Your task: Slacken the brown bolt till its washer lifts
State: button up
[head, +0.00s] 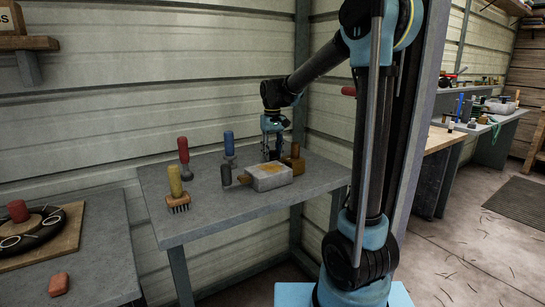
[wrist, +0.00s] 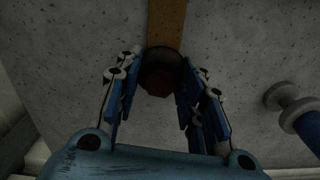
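In the wrist view a brown, reddish bolt head (wrist: 159,83) sits inside a dark round rim. An orange-brown strip (wrist: 166,24) runs from it to the top edge. My gripper (wrist: 162,72) is open, with one blue finger on each side of the bolt head. Whether the fingertips touch the dark rim I cannot tell. In the head view my gripper (head: 272,152) points straight down at the back of the grey table, and its fingers hide the bolt. I cannot make out a washer.
On the table (head: 222,215) stand a grey box (head: 269,183), a brown wooden piece (head: 294,160), a blue-handled tool (head: 229,143), a red-handled tool (head: 183,151), a dark-handled one (head: 226,175) and a yellow-handled brush (head: 175,181).

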aim_at(272, 151)
jog(key=shift+c, duration=0.2)
grip_shut()
jog(key=shift+n, duration=0.8)
jog(key=shift+o, duration=0.3)
grip_release()
jog(key=shift+r, duration=2.5)
